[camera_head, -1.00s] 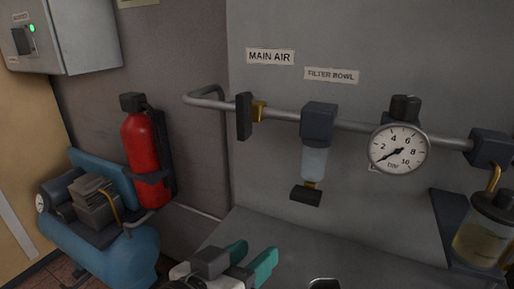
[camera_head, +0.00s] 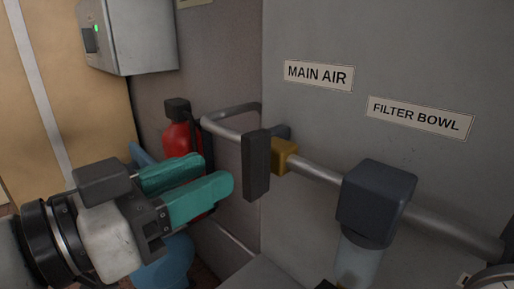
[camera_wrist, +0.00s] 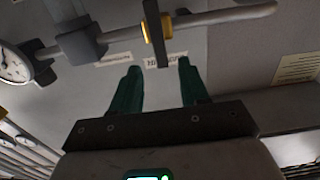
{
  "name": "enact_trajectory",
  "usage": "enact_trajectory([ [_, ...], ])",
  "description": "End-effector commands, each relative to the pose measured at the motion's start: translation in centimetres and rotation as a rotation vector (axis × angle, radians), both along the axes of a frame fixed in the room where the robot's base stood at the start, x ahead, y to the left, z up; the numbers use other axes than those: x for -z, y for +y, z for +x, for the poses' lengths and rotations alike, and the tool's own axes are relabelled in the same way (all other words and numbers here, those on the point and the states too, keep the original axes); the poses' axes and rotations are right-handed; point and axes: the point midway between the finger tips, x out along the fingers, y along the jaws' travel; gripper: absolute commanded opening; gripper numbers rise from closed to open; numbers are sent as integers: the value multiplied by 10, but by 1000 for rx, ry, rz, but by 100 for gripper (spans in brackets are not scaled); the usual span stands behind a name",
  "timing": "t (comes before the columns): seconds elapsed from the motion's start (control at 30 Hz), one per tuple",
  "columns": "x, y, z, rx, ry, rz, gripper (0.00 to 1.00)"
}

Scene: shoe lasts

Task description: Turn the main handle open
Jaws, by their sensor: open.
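The main handle (camera_head: 256,165) is a dark flat lever under the MAIN AIR label. It hangs upright, crosswise to the grey pipe, in front of a brass valve body (camera_head: 284,157). My gripper (camera_head: 216,172) has two teal fingers, open and empty, just left of the handle in the head view. The fingers appear apart from the handle. In the wrist view the picture is upside down, and the handle (camera_wrist: 155,30) points into the gap between my fingertips (camera_wrist: 159,66). How far the handle is from the fingertips is hard to tell.
The pipe (camera_head: 318,172) runs along the wall to a dark filter head (camera_head: 376,202) right of the valve. A red fire extinguisher (camera_head: 180,138) and a blue compressor tank (camera_head: 165,262) are behind my gripper. A grey box (camera_head: 140,38) hangs upper left.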

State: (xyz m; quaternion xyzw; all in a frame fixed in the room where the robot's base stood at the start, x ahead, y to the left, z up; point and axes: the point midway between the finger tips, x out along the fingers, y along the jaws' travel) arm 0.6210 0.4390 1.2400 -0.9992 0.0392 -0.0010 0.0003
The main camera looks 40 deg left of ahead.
Motion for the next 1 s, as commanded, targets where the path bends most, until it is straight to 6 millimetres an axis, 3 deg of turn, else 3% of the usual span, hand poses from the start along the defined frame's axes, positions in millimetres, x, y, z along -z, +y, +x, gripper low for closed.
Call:
enact_trajectory([
  [0.2,-1,-4,42,3,2,-2,45],
  [0.43,0,-6,72,2,2,-1,45],
  [0.87,1,-7,82,0,2,-1,45],
  [1.0,1,-6,81,0,2,-1,32],
])
